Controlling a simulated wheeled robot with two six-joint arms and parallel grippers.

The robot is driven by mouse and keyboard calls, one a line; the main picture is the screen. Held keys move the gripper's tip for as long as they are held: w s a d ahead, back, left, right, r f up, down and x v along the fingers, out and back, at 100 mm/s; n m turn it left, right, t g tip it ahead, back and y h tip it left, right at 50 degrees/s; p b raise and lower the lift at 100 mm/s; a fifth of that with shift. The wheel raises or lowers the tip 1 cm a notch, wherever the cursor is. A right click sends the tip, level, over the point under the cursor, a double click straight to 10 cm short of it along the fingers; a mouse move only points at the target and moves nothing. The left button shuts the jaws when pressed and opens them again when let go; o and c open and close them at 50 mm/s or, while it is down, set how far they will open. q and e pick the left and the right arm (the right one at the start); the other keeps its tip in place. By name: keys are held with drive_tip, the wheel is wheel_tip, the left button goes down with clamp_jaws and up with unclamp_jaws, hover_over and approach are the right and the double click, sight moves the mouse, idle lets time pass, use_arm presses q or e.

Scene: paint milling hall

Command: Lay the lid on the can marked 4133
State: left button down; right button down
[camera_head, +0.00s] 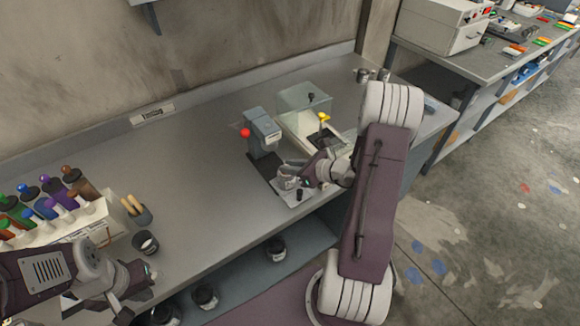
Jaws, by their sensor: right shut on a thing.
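My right gripper (293,175) is at the front of a grey bench device with a red knob (262,130). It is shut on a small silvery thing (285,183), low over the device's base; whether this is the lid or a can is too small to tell. My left gripper (138,282) is at the lower left, by the bench's front edge; its jaws are not clear. A small can with a dark inside (146,243) stands on the bench above it. No number 4133 is readable on any can, and no separate lid can be made out.
Dark labelled cans (275,250) stand on the shelf below. A rack of coloured bottles (62,215) and a brush holder (138,213) are at left. A glass-covered balance (308,118) is behind my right gripper. Small cans (362,75) stand at the back. The bench's middle is clear.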

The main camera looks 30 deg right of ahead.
drive_tip(key=shift+f, duration=0.15)
idle(0.5)
drive_tip(key=c, duration=0.8)
unclamp_jaws()
drive_tip(key=shift+o, duration=0.2)
drive_tip(key=shift+r+p, duration=2.5)
drive_tip(key=shift+r, duration=1.1)
